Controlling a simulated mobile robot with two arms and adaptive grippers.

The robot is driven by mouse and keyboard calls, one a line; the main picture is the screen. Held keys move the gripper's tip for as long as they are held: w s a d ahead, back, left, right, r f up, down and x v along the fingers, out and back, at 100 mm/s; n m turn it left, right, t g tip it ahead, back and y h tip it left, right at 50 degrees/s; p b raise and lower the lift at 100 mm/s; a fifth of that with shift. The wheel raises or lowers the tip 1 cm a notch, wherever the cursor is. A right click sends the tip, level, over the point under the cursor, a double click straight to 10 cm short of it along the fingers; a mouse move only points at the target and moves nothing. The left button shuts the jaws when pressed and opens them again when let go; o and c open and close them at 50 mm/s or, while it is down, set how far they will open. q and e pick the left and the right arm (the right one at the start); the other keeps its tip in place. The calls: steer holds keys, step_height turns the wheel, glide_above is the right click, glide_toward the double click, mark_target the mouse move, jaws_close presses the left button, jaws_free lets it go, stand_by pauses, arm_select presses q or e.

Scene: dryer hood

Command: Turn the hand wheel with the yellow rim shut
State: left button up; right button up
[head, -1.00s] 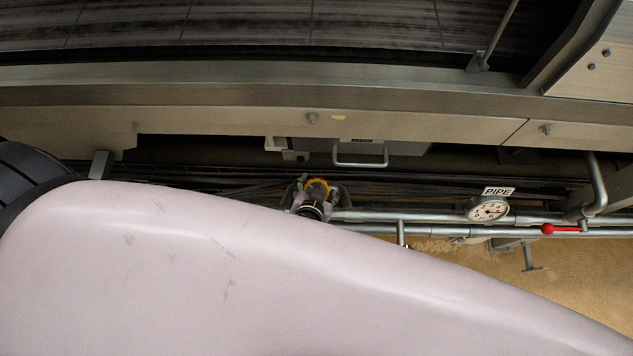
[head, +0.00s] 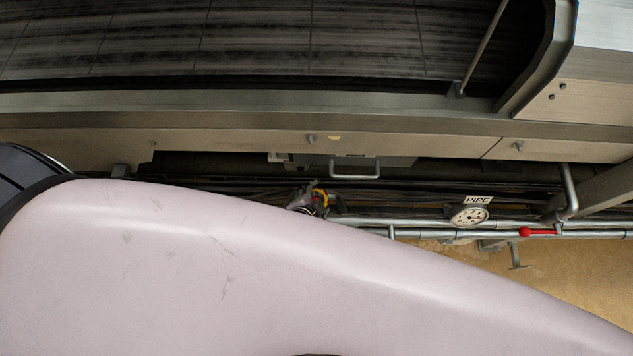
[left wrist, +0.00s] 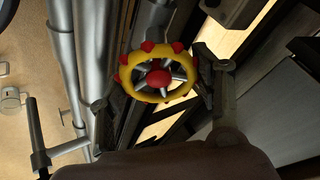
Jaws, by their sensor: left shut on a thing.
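The hand wheel has a yellow rim with red knobs and a red hub. In the left wrist view the wheel (left wrist: 184,89) faces me in the middle. In the head view only a small part of the yellow rim (head: 321,194) shows beyond my left arm. My left gripper (left wrist: 152,84) has one finger on each side of the wheel and is shut on it. In the head view the left gripper (head: 308,200) is small and partly hidden by my pale forearm. My right gripper is in neither view.
Grey pipes (head: 410,232) run to the right of the wheel, with a round gauge (head: 469,216), a "PIPE" label (head: 478,200) and a red lever handle (head: 538,232). A metal beam (head: 230,138) and a handle (head: 355,172) lie above. My forearm hides the lower left.

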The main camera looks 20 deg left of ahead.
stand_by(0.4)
arm_select(q)
steer(key=o, duration=1.2)
steer(key=shift+v, duration=3.95)
